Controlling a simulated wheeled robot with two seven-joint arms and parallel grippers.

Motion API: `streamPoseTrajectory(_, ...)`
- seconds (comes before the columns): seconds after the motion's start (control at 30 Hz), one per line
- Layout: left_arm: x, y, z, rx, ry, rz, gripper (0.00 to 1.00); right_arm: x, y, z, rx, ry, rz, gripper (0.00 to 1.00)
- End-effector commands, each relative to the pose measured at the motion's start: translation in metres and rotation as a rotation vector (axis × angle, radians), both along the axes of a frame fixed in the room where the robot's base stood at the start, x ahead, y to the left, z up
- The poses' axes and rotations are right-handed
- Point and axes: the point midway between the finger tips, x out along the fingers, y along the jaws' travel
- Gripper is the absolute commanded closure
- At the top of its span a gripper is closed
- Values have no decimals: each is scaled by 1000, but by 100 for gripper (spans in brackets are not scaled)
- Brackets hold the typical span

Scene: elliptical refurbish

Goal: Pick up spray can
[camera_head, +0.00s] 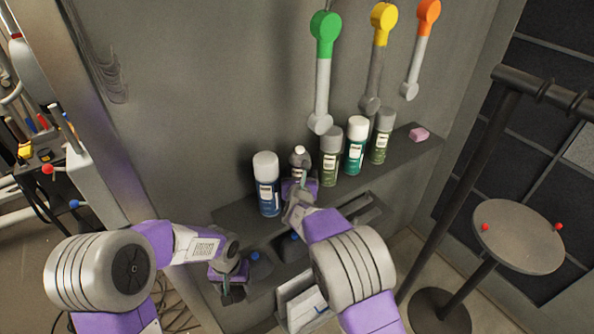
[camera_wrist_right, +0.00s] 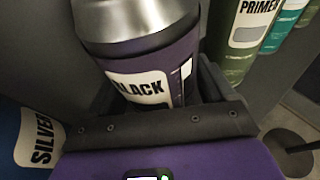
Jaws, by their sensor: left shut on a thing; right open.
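The spray can labelled BLACK (camera_wrist_right: 150,85), purple with a grey top, stands upright between the open fingers of my right gripper (camera_wrist_right: 160,95) in the right wrist view. In the head view this can (camera_head: 299,158) is on the upper shelf, its lower part hidden by my right gripper (camera_head: 298,187). Contact with the fingers is not clear. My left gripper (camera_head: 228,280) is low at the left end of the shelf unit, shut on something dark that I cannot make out.
On the shelf (camera_head: 405,150), a blue can (camera_head: 267,190) stands left; a grey-green can (camera_head: 330,160), teal can (camera_head: 355,148) and green can (camera_head: 381,138) stand right. A pink block (camera_head: 419,134) lies at the far end.

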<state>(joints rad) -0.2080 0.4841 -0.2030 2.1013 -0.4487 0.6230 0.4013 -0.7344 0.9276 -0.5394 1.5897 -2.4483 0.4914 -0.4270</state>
Motion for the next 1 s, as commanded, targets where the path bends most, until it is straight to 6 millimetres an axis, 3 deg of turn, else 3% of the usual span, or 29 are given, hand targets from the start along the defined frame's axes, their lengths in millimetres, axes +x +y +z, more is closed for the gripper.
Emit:
streamPoseTrajectory(0.2,0,0,0,0,0,0,56,1,0,0,1,-1,0,18)
streamPoseTrajectory(0.5,0,0,0,0,0,0,56,0,0,-1,1,1,0,62)
streamPoseTrajectory(0.87,0,0,-1,0,0,0,56,-1,-1,2,2,1,-2,63)
streamPoseTrajectory(1.0,0,0,0,0,0,0,56,-3,-3,15,3,-3,-2,63)
